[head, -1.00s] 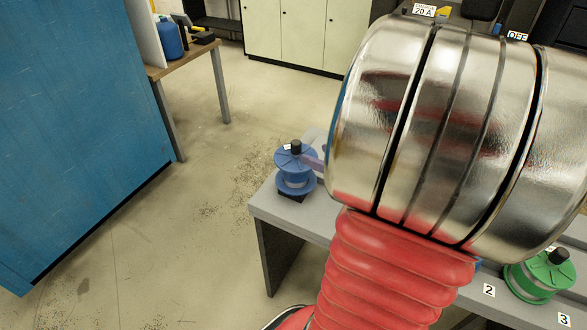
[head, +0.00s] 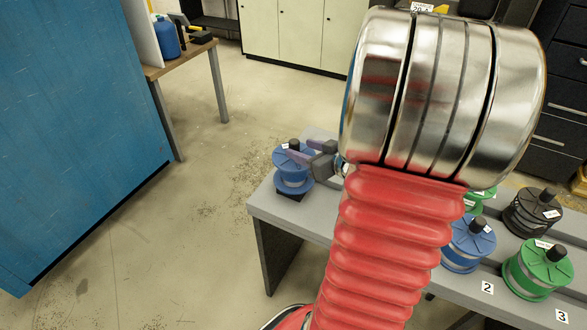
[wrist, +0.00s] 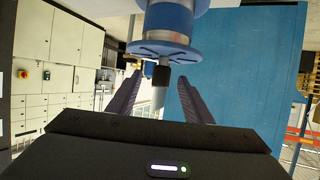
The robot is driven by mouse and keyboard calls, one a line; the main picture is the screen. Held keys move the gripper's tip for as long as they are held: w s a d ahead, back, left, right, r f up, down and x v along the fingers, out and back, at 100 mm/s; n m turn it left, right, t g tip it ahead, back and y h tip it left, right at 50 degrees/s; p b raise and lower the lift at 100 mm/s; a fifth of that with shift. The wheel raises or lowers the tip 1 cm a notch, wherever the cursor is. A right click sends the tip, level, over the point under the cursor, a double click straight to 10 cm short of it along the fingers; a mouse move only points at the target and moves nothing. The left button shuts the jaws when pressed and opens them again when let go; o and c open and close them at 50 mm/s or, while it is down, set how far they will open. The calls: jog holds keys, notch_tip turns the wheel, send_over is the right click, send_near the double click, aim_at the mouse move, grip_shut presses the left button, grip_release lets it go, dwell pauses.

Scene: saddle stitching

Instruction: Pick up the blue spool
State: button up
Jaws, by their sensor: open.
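A blue spool (head: 292,180) with a black knob stands on a dark base at the left end of the grey bench. It shows large and inverted in the wrist view (wrist: 165,48), its knob pointing down in the picture. My gripper (head: 300,151) is open at the spool's upper right side in the head view. In the wrist view my gripper's fingers (wrist: 161,80) are apart, with the knob between their tips in the picture; no contact shows. Part of the spool is hidden by a finger in the head view. A second blue spool (head: 468,246) stands further right on the bench.
The grey bench (head: 323,223) also bears green (head: 537,270) and black (head: 532,214) spools at the right, near numbered labels. A blue panel (head: 75,120) stands at the left. The floor between panel and bench is clear.

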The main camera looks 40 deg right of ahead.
aim_at(298, 148)
jog(key=shift+a+x, duration=0.1)
jog(key=shift+x, duration=1.1)
jog(key=shift+a+x, duration=0.15)
jog(key=shift+x, duration=1.05)
jog(key=shift+d+f, duration=0.1)
jog(key=shift+f, duration=0.05)
jog(key=shift+s, duration=0.1)
grip_shut()
